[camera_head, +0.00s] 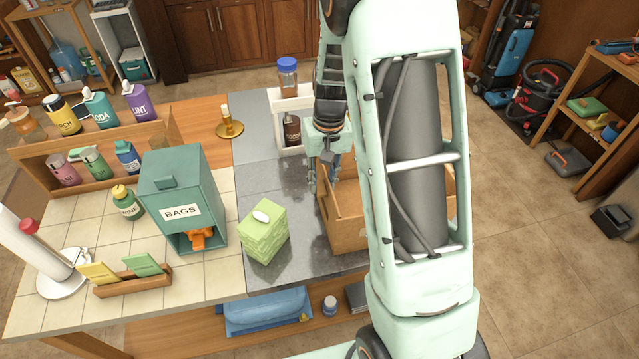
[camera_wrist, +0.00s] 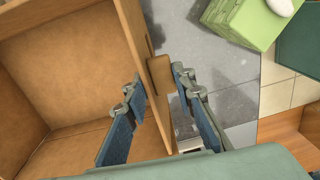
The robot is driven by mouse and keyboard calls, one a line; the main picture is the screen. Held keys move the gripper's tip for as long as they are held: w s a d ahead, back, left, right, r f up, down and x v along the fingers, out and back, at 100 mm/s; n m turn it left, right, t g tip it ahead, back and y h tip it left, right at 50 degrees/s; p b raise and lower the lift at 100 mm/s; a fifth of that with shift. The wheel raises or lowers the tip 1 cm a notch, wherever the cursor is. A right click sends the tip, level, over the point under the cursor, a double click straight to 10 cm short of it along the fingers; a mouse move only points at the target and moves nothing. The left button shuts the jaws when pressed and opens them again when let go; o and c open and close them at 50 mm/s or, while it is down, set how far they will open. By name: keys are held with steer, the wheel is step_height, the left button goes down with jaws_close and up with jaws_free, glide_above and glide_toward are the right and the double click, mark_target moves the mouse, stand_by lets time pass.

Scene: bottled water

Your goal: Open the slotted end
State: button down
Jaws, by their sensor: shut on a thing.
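An open-topped wooden box (camera_head: 345,236) stands on the dark grey counter, partly hidden behind my arm. In the wrist view its bare inside (camera_wrist: 65,70) fills the left. My gripper (camera_head: 322,172) is at the box's far left side. In the wrist view my gripper (camera_wrist: 157,88) has one finger inside the box and one outside, closed on the box wall (camera_wrist: 133,22). A raised wooden tab (camera_wrist: 160,95) on that wall lies between the fingers. I cannot make out a slot clearly.
A green block (camera_head: 264,232) with a white pebble-like piece on top stands left of the box. A teal BAGS dispenser (camera_head: 180,185) is further left. A white stand (camera_head: 277,100) with a blue-capped bottle (camera_head: 288,76) is behind. Grey counter is clear between the block and box.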

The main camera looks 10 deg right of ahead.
steer(key=d+f+y+b, duration=0.2)
steer(key=d+y+b, duration=0.1)
steer(key=d+b, duration=0.1)
steer(key=d+f+y+b, duration=0.3)
steer(key=d+b, duration=0.1)
steer(key=d, duration=0.1)
steer(key=d+f+y+b, duration=0.2)
steer(key=d+y+b, duration=0.1)
steer(key=d, duration=0.1)
steer(key=shift+s+d+f+y+b, duration=0.15)
steer(key=shift+s+d+y+b, duration=0.15)
steer(key=shift+d+b, duration=0.1)
steer(key=shift+d+f+b, duration=0.2)
steer(key=shift+f+b, duration=0.05)
steer(key=shift+f, duration=0.2)
steer(key=shift+d+f+b, duration=0.2)
steer(key=shift+f, duration=0.25)
steer(key=shift+a, duration=0.1)
steer(key=c, duration=1.7)
jaws_free()
steer(key=shift+w, duration=0.1)
steer(key=shift+r, duration=0.1)
